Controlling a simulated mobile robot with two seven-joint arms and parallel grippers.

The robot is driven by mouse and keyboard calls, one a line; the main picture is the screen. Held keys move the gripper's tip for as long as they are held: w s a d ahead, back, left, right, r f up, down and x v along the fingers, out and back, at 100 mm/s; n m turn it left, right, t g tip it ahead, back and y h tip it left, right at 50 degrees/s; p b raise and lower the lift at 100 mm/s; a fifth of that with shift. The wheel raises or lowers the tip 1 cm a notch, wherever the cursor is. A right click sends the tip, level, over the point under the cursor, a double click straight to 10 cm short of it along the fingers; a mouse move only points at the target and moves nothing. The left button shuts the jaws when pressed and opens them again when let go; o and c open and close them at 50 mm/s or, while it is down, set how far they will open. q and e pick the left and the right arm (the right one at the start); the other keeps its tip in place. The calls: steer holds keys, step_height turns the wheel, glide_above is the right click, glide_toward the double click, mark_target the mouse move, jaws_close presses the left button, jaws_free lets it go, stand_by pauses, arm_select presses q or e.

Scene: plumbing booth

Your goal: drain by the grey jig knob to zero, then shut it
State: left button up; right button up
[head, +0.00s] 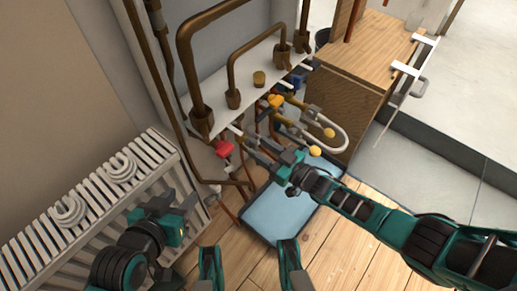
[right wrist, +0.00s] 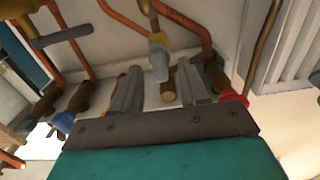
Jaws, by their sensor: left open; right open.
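A grey knob (right wrist: 158,66) with a yellow collar shows in the right wrist view, between and beyond the fingers of my right gripper (right wrist: 162,92). The fingers are apart and I see no grip on the knob. In the head view my right gripper (head: 255,145) reaches in from the right, low in front of the pipework. A second grey bar-shaped handle (right wrist: 62,38) shows at upper left in the right wrist view; I cannot tell which grey part is the jig knob. My left gripper (head: 184,226) is open near the radiator, its fingertips hard to make out. No gauge reading is legible.
A red knob (head: 224,149) and a yellow handle (head: 275,101) sit on the pipework. A white hose loop (head: 342,136) is at its right. A blue tray (head: 283,207) lies on the floor below. The radiator (head: 48,240) stands left, a wooden cabinet (head: 345,97) right.

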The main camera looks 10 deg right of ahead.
steer(key=shift+x, duration=0.85)
steer(key=shift+c, duration=0.2)
jaws_close()
